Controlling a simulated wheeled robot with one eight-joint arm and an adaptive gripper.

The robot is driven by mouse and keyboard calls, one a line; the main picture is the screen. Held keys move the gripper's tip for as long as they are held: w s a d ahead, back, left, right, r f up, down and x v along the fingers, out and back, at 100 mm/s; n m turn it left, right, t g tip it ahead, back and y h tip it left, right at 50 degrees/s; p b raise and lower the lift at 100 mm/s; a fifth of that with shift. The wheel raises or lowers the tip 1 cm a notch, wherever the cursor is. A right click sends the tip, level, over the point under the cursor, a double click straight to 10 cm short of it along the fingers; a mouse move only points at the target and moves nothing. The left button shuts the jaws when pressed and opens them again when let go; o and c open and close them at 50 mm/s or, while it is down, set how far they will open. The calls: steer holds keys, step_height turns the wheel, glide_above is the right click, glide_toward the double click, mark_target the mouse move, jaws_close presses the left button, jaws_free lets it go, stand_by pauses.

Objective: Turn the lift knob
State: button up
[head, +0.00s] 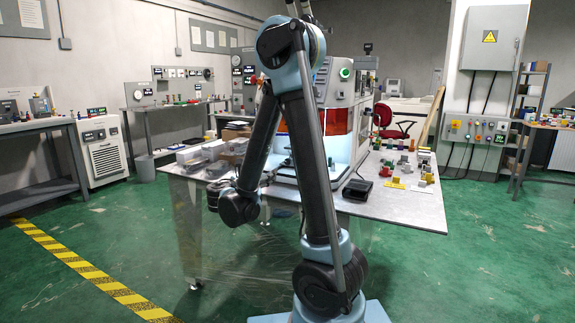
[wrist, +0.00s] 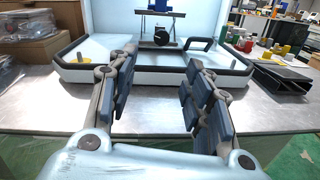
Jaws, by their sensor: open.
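In the wrist view a round black knob (wrist: 161,38) faces me at the front of a small dark lift stand (wrist: 158,16), with something blue on top. It appears to be the lift knob. The stand is inside the white, lit chamber of a machine (head: 338,135), which has orange panels in the head view. My gripper (wrist: 158,75) is open and empty, with its two padded fingers spread left and right. The knob lies ahead of the gap between the fingers, apart from them. In the head view my arm hides part of the machine, and the gripper cannot be made out.
A white base with a black rim (wrist: 95,70) runs across the chamber front, with a black handle (wrist: 205,44) right of the knob. The grey table (head: 415,207) carries a black tray (head: 357,189) and several small coloured parts at right. Wrapped packages (head: 200,155) lie at left.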

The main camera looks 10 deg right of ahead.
steer(key=x, duration=1.7)
steer(key=shift+d, duration=0.25)
steer(key=c, duration=1.1)
